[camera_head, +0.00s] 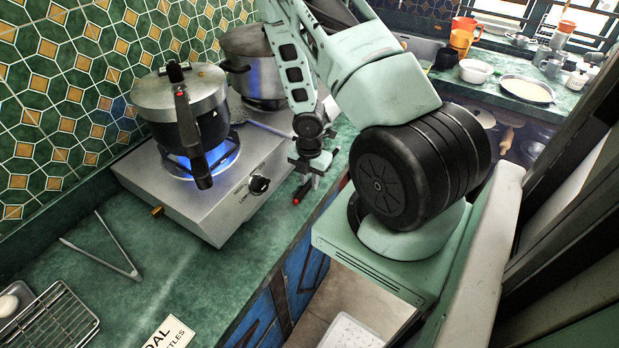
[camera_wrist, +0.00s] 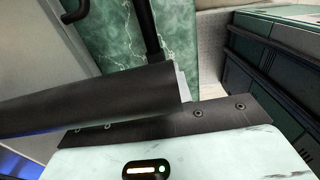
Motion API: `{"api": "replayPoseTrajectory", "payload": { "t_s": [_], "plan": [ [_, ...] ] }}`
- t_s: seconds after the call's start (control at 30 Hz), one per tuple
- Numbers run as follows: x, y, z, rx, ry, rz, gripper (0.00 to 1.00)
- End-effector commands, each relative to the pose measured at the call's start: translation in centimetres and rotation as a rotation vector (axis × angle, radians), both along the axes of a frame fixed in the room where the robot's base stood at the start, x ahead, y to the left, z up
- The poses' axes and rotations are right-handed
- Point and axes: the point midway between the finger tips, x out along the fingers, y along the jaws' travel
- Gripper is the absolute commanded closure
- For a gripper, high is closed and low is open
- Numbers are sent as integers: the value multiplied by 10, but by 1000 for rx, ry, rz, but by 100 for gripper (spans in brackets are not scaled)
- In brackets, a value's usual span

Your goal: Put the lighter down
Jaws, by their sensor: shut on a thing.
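My gripper (camera_head: 310,172) is at the right front of the gas hotplate (camera_head: 205,205), low over the green counter. It is shut on the lighter (camera_head: 303,189), a small dark stick with a red end that points down toward the counter's front edge. I cannot tell whether the lighter touches the counter. The fingers hide part of it. In the wrist view, dark bars cross the picture over green marble, and I cannot tell the lighter from the gripper parts there.
A pressure cooker (camera_head: 183,95) stands over a blue flame, its black handle jutting forward. A second pot (camera_head: 252,60) stands behind, also near blue flame. Tongs (camera_head: 103,252) and a wire rack (camera_head: 48,322) lie at the left. The green counter (camera_head: 165,285) is clear in front of the hotplate.

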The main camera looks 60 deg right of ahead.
Motion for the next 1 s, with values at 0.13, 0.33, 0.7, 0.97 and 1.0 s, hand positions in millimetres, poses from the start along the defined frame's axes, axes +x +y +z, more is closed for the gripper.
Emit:
{"api": "replayPoseTrajectory", "payload": {
  "t_s": [0.13,0.33,0.7,0.97,1.0],
  "plan": [
    [0,0,-1,0,-2,1,100],
    [0,0,-4,0,-1,1,100],
    [0,0,-4,0,-1,1,57],
    [1,0,16,1,-4,-3,57],
    [1,-1,23,0,-5,-2,57]
  ]
}}
